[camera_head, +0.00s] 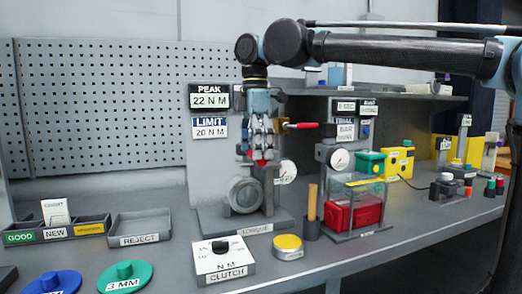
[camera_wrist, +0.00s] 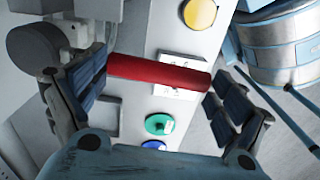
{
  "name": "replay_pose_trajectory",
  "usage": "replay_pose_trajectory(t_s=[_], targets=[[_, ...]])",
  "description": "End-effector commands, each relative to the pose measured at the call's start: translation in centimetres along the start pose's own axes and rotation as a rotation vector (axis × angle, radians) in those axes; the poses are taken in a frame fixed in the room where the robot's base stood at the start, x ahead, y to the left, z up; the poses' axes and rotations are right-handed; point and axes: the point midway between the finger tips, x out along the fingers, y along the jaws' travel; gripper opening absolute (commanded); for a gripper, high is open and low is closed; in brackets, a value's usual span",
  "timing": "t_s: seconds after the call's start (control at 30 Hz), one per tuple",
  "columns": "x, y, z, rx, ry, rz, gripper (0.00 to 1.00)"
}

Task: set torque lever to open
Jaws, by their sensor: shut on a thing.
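The torque station's backboard (camera_head: 205,165) stands on a base labelled TORQUE (camera_head: 255,229), with a round grey hub (camera_head: 243,195) low at its front. My gripper (camera_head: 256,154) points down just above the hub, its fingers shut on a red grip (camera_wrist: 158,73), which I take for the torque lever's. In the wrist view the grip lies crosswise between the two finger pads. In the head view only bits of red show at the fingertips; the rest of the lever is mostly hidden. Signs on the backboard read PEAK 22 N M (camera_head: 209,97) and LIMIT 20 N M (camera_head: 210,128).
Another red handle (camera_head: 300,126) sticks out right of my gripper. A gauge (camera_head: 287,170) sits beside the fingers. A clear-sided red box (camera_head: 352,211) stands right.

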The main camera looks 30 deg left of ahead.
Motion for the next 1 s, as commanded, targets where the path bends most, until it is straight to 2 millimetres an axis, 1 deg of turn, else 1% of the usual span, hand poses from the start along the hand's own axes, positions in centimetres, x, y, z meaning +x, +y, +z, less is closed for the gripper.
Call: replay_pose_trajectory(t_s=[0.37,0.4,0.43,0.83,0.93,1.0], targets=[[-0.1,0.2,0.0,0.0,-0.001,0.004,0.48],[-0.1,0.2,0.0,0.0,-0.001,0.004,0.98],[-0.1,0.2,0.0,0.0,0.0,0.004,1.0],[-0.2,0.0,-0.1,-0.003,0.0,0.002,1.0],[-0.8,0.0,-0.1,-0.003,0.0,0.001,1.0],[-1.5,0.0,-0.1,-0.003,0.0,0.001,1.0]])
